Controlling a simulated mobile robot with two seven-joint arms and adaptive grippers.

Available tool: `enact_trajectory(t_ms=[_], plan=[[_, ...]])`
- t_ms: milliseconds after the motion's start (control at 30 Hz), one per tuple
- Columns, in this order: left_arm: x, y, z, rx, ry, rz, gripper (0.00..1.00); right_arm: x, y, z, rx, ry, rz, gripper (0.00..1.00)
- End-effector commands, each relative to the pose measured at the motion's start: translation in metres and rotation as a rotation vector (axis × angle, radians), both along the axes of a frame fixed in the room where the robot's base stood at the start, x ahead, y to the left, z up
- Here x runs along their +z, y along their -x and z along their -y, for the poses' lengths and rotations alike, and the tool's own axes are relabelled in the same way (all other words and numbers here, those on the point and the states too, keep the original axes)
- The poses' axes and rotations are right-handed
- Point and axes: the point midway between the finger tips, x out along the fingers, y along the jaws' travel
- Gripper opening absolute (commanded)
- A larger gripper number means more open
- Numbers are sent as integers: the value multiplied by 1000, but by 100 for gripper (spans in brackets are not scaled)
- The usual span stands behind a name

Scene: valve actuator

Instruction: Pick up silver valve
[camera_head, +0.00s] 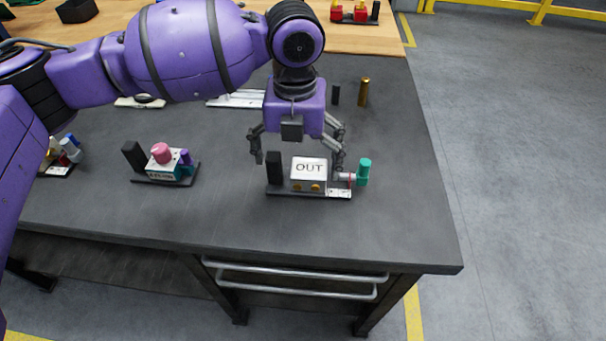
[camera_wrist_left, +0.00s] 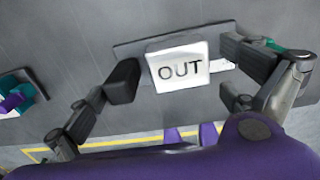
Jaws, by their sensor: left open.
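A silver-white valve block (camera_head: 309,174) marked "OUT" stands on a dark base plate near the front of the grey table. It has brass fittings on its front and a green-capped part (camera_head: 363,172) on its right. A black upright block (camera_head: 274,168) stands at its left. The silver block also shows in the left wrist view (camera_wrist_left: 180,65). My left gripper (camera_head: 298,158) is open just above and behind it, pointing down. Its fingers are spread to the two sides of the block, and I see no grip on it. My right gripper is not in view.
A brass cylinder (camera_head: 363,92) and a small dark cylinder (camera_head: 336,95) stand behind. The table's front and right areas are clear up to the edge.

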Motion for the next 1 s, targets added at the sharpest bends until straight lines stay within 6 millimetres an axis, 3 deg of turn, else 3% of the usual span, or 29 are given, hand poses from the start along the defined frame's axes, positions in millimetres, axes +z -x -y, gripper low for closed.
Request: enact_trajectory(t_ms=[200, 433, 900, 1000], plan=[[-24, -1, 0, 2, 1, 0, 100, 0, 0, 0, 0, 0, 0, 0], [-25, -1, 0, 2, 1, 1, 100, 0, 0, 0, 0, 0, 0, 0], [-24, -1, 0, 2, 2, 2, 40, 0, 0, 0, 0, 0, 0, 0], [-24, -1, 0, 2, 2, 2, 37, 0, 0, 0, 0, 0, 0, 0]])
